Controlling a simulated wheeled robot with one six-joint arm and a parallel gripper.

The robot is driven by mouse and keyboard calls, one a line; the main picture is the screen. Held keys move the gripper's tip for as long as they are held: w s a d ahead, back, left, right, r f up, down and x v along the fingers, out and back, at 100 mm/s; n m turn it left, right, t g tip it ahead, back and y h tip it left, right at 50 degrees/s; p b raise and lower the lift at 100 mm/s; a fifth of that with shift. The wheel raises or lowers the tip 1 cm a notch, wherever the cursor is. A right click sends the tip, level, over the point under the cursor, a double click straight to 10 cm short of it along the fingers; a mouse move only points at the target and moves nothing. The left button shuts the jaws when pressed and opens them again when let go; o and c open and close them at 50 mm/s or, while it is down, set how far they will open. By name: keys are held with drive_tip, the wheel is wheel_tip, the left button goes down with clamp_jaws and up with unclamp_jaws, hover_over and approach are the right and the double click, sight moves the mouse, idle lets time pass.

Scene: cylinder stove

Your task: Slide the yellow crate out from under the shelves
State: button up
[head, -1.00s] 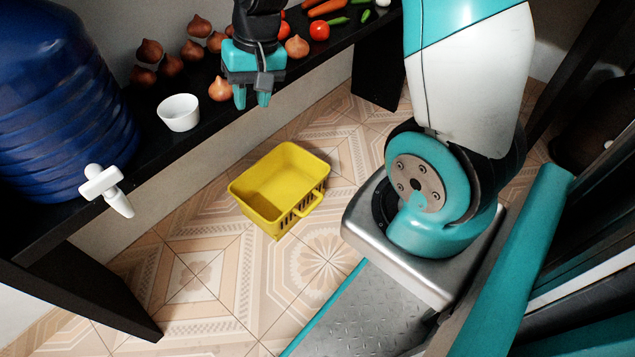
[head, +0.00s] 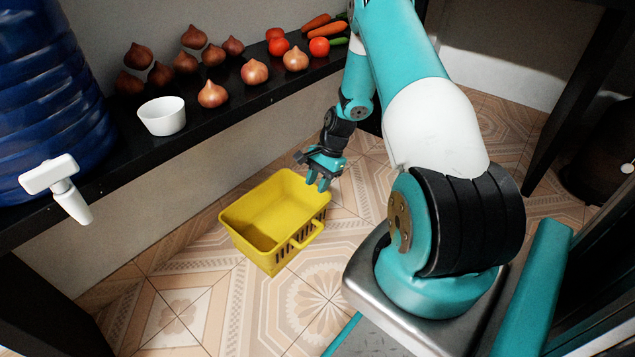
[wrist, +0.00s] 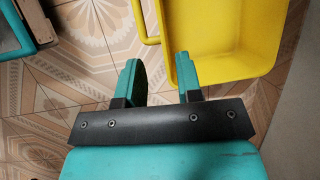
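The yellow crate (head: 262,216) stands upright and empty on the tiled floor, in front of the low black shelf. Its handle (head: 307,234) sticks out on the side facing me. My gripper (head: 320,183) is at the crate's far right corner, pointing down. In the wrist view the crate (wrist: 225,40) fills the upper right. The two teal fingers of my gripper (wrist: 160,82) are spread apart with bare floor between them. The right finger overlaps the crate's edge in that view; I cannot tell whether it touches.
The black shelf (head: 190,140) runs behind the crate and holds a white bowl (head: 163,116), several onions (head: 254,72), tomatoes (head: 319,47) and a blue water jug (head: 50,110) with a white tap. Tiled floor (head: 240,310) is clear in front of the crate.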

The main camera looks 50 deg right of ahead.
sight(299, 233)
drive_tip(key=b+x, duration=0.9)
drive_tip(key=x, duration=0.8)
drive_tip(key=shift+a+f, duration=0.15)
drive_tip(key=shift+a, duration=0.05)
clamp_jaws()
